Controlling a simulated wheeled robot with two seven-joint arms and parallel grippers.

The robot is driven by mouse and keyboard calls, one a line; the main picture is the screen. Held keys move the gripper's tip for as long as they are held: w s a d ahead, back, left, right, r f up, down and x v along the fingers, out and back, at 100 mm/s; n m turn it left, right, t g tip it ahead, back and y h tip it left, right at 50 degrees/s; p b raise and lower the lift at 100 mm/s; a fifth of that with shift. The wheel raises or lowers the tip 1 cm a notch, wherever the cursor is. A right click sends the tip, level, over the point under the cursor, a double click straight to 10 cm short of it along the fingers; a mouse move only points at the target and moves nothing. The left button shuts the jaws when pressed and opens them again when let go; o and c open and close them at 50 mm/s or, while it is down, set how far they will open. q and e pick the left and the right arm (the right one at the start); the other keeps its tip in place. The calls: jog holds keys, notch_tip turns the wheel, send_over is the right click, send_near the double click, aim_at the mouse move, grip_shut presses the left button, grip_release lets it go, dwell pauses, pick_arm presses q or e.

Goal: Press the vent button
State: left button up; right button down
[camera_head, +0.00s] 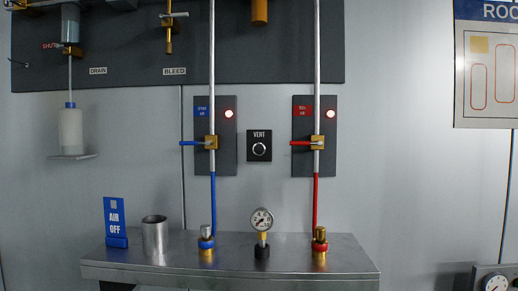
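The vent button (259,149) is a round dark button with a light ring on a small black plate labelled VENT. It is mounted on the grey wall, midway between two dark valve panels. Neither of my grippers is in the head view. Nothing covers the button.
The left panel (201,109) has a blue valve handle (190,143) and the right panel (301,135) a red one (300,143); both panels show lit red lamps. A metal shelf (230,270) below carries a gauge (262,219), a metal cup (154,236), fittings and an AIR OFF sign (115,220).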

pick_arm(q)
grip_shut()
dwell(1.9)
